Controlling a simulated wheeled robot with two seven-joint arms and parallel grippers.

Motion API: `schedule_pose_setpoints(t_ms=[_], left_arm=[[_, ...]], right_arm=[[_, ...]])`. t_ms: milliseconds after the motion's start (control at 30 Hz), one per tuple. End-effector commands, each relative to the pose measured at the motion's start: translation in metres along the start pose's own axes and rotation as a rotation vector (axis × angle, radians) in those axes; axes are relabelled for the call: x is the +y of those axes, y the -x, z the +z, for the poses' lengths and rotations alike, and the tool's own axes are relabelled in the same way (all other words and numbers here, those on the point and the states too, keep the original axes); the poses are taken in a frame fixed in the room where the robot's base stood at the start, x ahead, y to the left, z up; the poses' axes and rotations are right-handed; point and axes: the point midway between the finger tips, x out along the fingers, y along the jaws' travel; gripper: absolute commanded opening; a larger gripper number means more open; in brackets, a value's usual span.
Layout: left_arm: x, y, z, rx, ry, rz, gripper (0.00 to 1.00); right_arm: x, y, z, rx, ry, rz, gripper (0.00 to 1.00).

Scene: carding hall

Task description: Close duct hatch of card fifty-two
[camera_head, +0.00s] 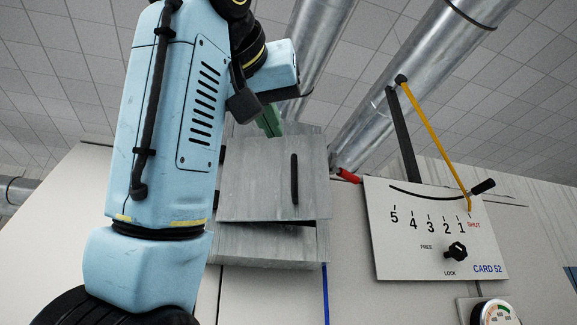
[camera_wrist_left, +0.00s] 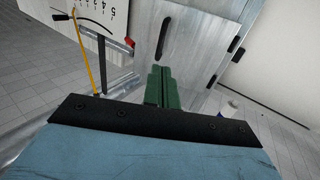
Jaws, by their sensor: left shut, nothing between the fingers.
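The duct hatch (camera_head: 255,180) is a grey metal door with a black vertical handle (camera_head: 294,180), on a grey duct box (camera_head: 262,245). A dark gap shows along its lower edge at the right, so it looks slightly ajar. Black hinge pieces show at its left edge. My left gripper (camera_head: 270,122) has green fingers, shut and empty, at the hatch's top edge; I cannot tell if they touch. In the left wrist view the shut fingers (camera_wrist_left: 162,88) are in front of the hatch (camera_wrist_left: 190,45), below its handle (camera_wrist_left: 163,38). My right gripper is out of view.
Right of the hatch is the CARD 52 panel (camera_head: 430,225), with a 5-to-1 scale, SHUT mark and FREE/LOCK knob (camera_head: 456,252). A yellow rod (camera_head: 435,140) ends near SHUT. A gauge (camera_head: 492,312) is below. Silver ducts (camera_head: 425,75) cross above.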

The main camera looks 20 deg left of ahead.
Motion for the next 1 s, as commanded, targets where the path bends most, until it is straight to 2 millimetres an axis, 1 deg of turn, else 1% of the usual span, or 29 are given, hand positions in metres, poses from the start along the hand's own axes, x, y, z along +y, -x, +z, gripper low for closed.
schedule_pose_setpoints(t_ms=[33, 167, 300, 500, 600, 800, 1000], left_arm=[[0.0, -0.007, -0.005, -0.002, 0.0, -0.001, 0.0], [-0.001, -0.02, -0.005, -0.001, 0.001, -0.001, 0.0], [-0.001, -0.043, -0.004, -0.003, 0.0, -0.002, 0.0], [-0.001, -0.081, -0.002, -0.004, 0.001, -0.002, 0.0], [-0.001, -0.095, -0.002, -0.003, 0.002, -0.002, 0.0], [0.0, -0.108, 0.0, -0.001, 0.001, -0.001, 0.0], [0.0, -0.109, 0.0, 0.0, 0.001, -0.001, 0.0]], right_arm=[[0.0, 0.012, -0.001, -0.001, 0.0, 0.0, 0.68], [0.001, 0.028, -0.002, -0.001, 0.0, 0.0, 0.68], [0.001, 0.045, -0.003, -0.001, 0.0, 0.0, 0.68], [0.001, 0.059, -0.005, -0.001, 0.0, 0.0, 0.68], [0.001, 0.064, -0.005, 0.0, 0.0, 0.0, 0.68], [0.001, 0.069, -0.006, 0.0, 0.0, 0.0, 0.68], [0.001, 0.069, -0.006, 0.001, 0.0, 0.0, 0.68]])
